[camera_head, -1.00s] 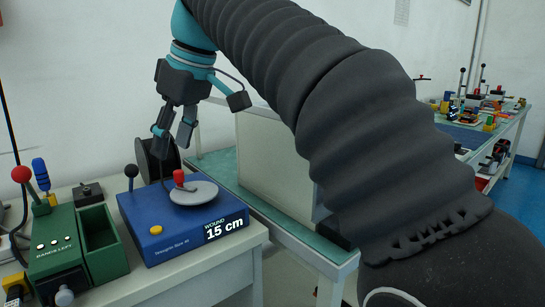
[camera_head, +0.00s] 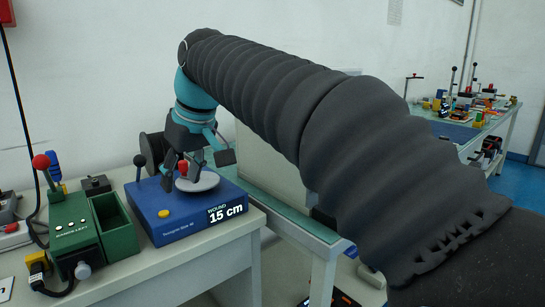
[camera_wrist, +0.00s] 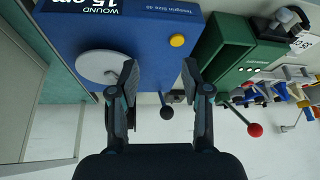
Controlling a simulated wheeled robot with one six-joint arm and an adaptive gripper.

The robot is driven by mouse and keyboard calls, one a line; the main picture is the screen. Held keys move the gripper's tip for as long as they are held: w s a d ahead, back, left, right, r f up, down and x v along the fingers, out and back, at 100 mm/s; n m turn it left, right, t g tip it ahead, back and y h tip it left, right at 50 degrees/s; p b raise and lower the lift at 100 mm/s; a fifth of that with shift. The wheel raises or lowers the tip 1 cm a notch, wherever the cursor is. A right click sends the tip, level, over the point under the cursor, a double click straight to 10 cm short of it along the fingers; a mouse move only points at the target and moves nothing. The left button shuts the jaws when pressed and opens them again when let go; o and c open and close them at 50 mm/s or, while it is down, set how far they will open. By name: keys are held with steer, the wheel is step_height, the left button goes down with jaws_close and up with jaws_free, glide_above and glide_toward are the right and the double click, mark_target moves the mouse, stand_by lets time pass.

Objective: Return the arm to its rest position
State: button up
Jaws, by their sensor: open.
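My gripper (camera_head: 182,178) is open, fingers pointing down, at the end of my dark ribbed arm. In the head view it appears in front of the blue winding box (camera_head: 165,220), overlapping the box's pale disc (camera_head: 203,182) and red knob (camera_head: 183,167). In the wrist view my gripper (camera_wrist: 159,68) has its two fingers well apart with nothing between them. There the pale disc (camera_wrist: 98,66) lies to the left of the fingers, and one finger covers part of it. The box's label reads "WOUND 15 cm".
A green unit (camera_head: 72,232) with a red-balled lever (camera_head: 41,162) and an open green bin (camera_head: 115,228) stand left of the box on the bench. A black-balled lever (camera_head: 139,160) rises from the box. Another bench (camera_head: 470,135) with small items stands at the back right.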

mark_target(223, 208)
steer(key=s+d+f+m+t+h, duration=0.1)
steer(key=s+d+f+m, duration=0.2)
steer(key=d+f, duration=0.45)
steer(key=s+d+f+m+h, duration=0.1)
steer(key=s+d+f+m, duration=0.1)
steer(key=d+f, duration=0.55)
steer(key=s+d+f+m+t+h, duration=0.1)
steer(key=s+d+f+m, duration=0.1)
steer(key=s+d, duration=0.4)
steer(key=s+d+f+m+t+h, duration=0.1)
steer(key=s+d+f+m, duration=0.2)
steer(key=s+d, duration=0.4)
steer(key=shift+s+d+f, duration=0.15)
steer(key=shift+d+f, duration=0.75)
steer(key=shift+d, duration=1.35)
